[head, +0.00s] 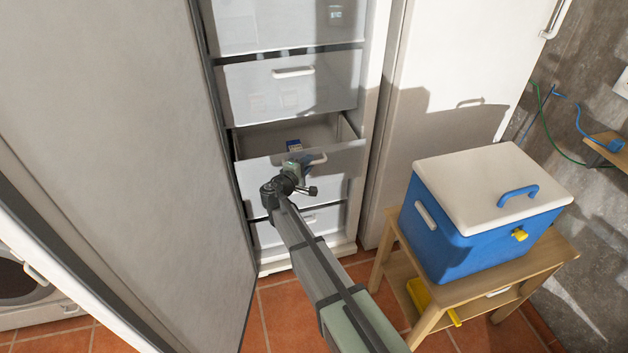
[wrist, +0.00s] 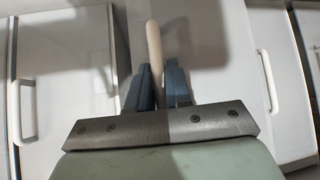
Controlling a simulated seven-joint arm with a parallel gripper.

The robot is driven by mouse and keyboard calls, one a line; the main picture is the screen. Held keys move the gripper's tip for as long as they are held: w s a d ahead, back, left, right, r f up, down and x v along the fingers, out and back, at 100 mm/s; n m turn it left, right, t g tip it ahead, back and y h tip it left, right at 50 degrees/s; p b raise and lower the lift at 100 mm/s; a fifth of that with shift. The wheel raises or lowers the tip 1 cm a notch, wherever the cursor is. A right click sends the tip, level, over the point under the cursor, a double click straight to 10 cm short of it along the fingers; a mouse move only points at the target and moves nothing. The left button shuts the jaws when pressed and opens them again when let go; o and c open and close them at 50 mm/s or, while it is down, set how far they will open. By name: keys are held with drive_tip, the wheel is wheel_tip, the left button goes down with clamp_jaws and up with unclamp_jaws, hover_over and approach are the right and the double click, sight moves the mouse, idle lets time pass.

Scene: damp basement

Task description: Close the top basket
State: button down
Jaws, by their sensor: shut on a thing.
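An upright white freezer holds several stacked translucent baskets. The highest basket in view (head: 270,24) is cut by the picture's top edge and looks pushed in. The basket below it (head: 262,92) also looks in. A lower basket (head: 262,170) is pulled out, with its inside showing and a small blue pack (head: 294,145) in it. My gripper (head: 304,165) is at the front of this pulled-out basket, at its handle (head: 318,160). In the wrist view my gripper (wrist: 157,72) is shut on the pale handle bar (wrist: 154,45), between its two blue-grey fingers.
The freezer door (head: 120,130) stands open on the left. A closed white door (head: 440,110) is to the right. A blue cooler (head: 450,240) with a white lid stands on a wooden stand (head: 535,262) at right. Tiled floor (head: 285,310) shows below the freezer.

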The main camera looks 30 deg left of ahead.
sight(282, 157)
drive_tip(key=w+a, duration=0.8)
drive_tip(key=shift+w+a, duration=0.2)
drive_tip(key=shift+a, duration=0.05)
drive_tip(key=shift+s+d, duration=0.1)
drive_tip(key=c, duration=1.4)
unclamp_jaws()
drive_tip(key=shift+s, duration=0.1)
drive_tip(key=s, duration=0.4)
drive_tip(key=s+r, duration=0.1)
drive_tip(key=s, duration=0.4)
drive_tip(key=s+r, duration=0.1)
drive_tip(key=s, duration=0.3)
drive_tip(key=shift+s, duration=0.25)
